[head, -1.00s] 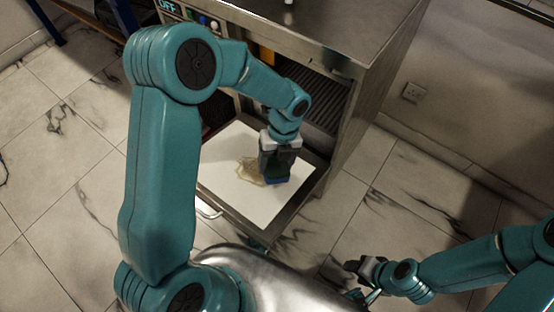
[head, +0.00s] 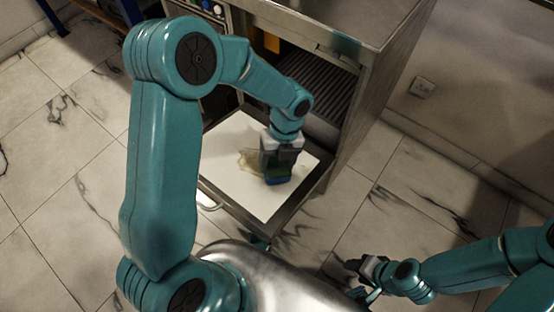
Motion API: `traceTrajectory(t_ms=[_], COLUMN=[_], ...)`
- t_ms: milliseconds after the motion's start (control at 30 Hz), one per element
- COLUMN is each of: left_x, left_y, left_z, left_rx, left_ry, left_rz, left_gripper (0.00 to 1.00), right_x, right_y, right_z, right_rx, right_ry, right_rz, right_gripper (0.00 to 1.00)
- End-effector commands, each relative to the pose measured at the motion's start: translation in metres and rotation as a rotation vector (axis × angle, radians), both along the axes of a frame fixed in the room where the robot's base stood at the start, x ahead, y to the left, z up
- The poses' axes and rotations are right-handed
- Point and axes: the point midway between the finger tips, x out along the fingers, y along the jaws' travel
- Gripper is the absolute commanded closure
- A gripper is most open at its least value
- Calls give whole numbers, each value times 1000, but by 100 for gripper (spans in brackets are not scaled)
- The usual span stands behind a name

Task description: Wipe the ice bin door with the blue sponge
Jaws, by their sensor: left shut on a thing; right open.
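The ice bin door (head: 235,191) is folded down open at the front of the steel machine, its white inner face upward. A brownish stain (head: 247,160) lies on that face, partly hidden behind my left gripper. My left gripper (head: 277,172) points down over the door, shut on the blue sponge (head: 279,181). Only the sponge's lower edge shows, at or close to the door's surface, right beside the stain. Whether it touches cannot be told for sure. My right gripper (head: 362,270) is open and empty, low over the floor to the right of the door.
The steel machine (head: 375,22) stands behind the door, with a dark ribbed opening (head: 318,88) above it. A door handle (head: 208,201) is at the door's front left. A wall socket (head: 422,87) is at right. The tiled floor (head: 60,190) is clear at left.

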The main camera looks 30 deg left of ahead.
Motion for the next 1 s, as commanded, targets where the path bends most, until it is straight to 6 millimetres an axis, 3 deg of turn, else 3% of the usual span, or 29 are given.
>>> traceTrajectory(t_ms=[1000], left_x=[-5], left_y=[1], left_z=[-21], left_rx=[0], left_ry=[0], left_rz=[0], left_gripper=[57], right_x=[0], right_y=[0], right_z=[-13], right_rx=[0], right_ry=[0], right_rz=[0], right_gripper=[51])
